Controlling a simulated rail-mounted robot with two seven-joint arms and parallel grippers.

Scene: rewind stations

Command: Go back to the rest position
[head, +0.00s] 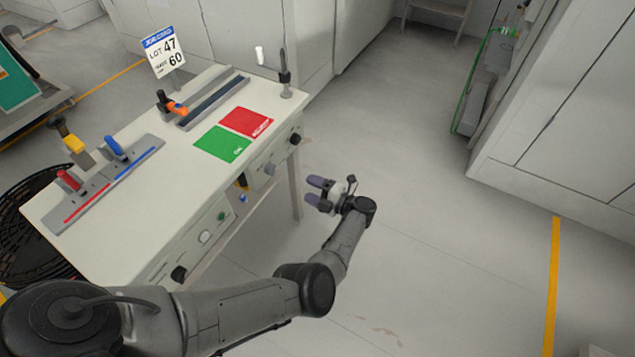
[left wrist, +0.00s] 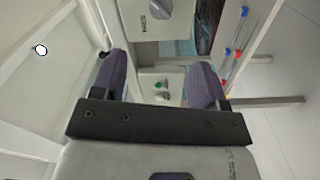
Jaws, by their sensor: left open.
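My left gripper (head: 317,191) is open and empty, with its purple-padded fingers apart. It hangs over the floor beside the front right end of the workstation table (head: 130,200), clear of the tabletop. In the left wrist view the two fingers of my left gripper (left wrist: 164,75) stand apart, with control boxes and a table leg behind them. My right gripper is not in view.
On the table lie a green pad (head: 222,144), a red pad (head: 246,122) and a rack with red and blue handles (head: 105,180). A lot sign (head: 163,50) stands at the back. The floor (head: 440,240) to the right is clear. White cabinets (head: 570,120) stand at far right.

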